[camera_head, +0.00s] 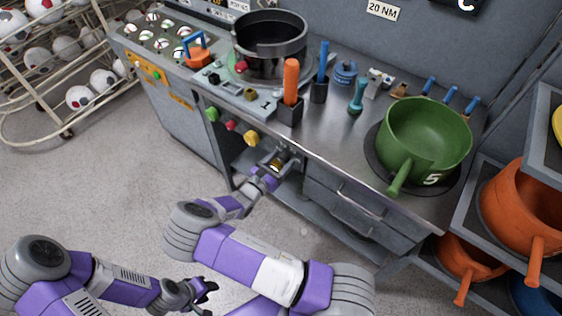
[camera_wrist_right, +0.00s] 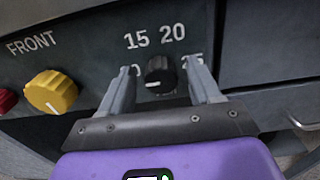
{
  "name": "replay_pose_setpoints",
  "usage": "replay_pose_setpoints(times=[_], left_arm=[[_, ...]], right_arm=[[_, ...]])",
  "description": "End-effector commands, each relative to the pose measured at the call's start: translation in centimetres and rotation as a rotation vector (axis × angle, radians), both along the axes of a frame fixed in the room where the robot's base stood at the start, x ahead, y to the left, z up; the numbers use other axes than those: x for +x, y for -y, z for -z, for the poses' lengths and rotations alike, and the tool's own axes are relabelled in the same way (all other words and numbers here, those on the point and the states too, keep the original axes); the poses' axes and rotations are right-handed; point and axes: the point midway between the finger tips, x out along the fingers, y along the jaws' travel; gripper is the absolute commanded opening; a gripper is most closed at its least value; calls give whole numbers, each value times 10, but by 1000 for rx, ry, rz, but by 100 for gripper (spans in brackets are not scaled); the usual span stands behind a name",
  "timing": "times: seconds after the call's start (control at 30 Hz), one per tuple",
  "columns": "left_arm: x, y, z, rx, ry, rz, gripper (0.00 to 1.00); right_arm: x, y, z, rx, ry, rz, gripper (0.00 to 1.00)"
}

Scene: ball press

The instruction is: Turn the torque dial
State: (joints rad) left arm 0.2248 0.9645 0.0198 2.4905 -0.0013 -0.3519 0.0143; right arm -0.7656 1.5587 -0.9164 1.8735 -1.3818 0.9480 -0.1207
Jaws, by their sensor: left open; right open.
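The torque dial (camera_wrist_right: 160,72) is a black ribbed knob on the dark front panel, in the right wrist view. The numbers 15 and 20 show above it, and other numbers beside it are partly covered by my fingers. A white mark shows low on its face. My right gripper (camera_wrist_right: 162,67) is open, with one finger on each side of the dial; I cannot tell whether they touch it. In the head view my right gripper (camera_head: 278,163) is at the bench front and hides the dial. My left gripper (camera_head: 205,290) is open and empty, low over the floor.
A sign (camera_head: 383,10) on the wall reads 20 NM. A yellow knob (camera_wrist_right: 50,92) marked FRONT is left of the dial. A drawer handle (camera_wrist_right: 305,121) is to the right. The bench holds a green pan (camera_head: 425,135) and a dark pot (camera_head: 270,45).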

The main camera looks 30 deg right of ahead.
Motion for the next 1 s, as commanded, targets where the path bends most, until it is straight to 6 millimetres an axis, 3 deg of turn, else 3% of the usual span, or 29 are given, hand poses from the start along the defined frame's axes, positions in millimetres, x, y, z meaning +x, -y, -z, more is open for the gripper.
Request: replay_pose_setpoints(times=[0.27,0.63,1.0], left_arm=[[0,0,0,0,0,0,43],[0,0,0,0,0,0,43],[0,0,-2,0,0,0,43]], right_arm=[[1,2,0,1,1,1,63],[1,2,0,1,1,1,7],[0,2,0,27,62,1,7]])
